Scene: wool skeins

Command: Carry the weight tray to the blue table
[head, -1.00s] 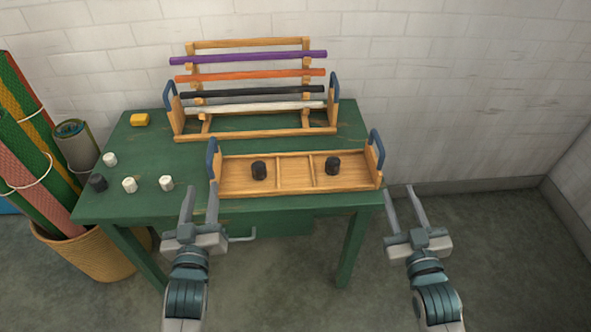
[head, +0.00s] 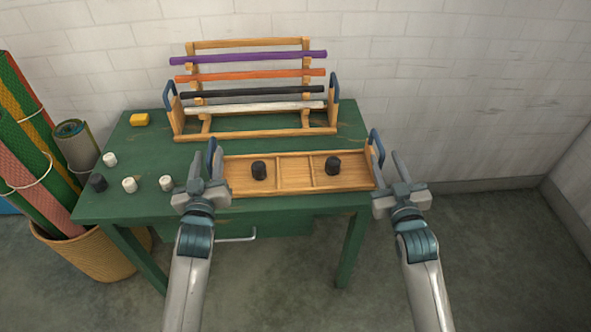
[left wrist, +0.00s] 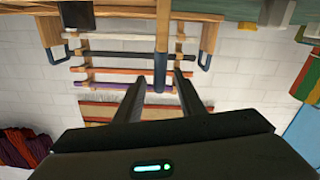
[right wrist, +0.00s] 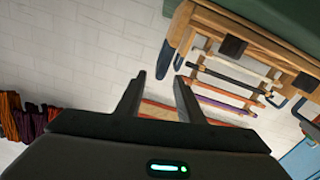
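The weight tray (head: 300,191) is a long wooden tray with a blue upright handle at each end. It lies on the front of the green table (head: 130,215) and holds two black weights, one (head: 259,170) left of centre and one (head: 333,166) to the right. My left gripper (head: 206,153) is at the left handle; in the left wrist view the blue handle (left wrist: 160,80) lies between its open fingers. My right gripper (head: 385,155) is open at the right handle, whose blue end (right wrist: 165,58) shows between the fingertips' directions in the right wrist view. Contact cannot be told.
A wooden rack (head: 247,43) with coloured rods stands behind the tray. A yellow block (head: 140,119), white weights (head: 129,185) and a black one (head: 97,182) lie on the left of the table. A basket (head: 90,255) of rolls stands left. The floor at right is clear.

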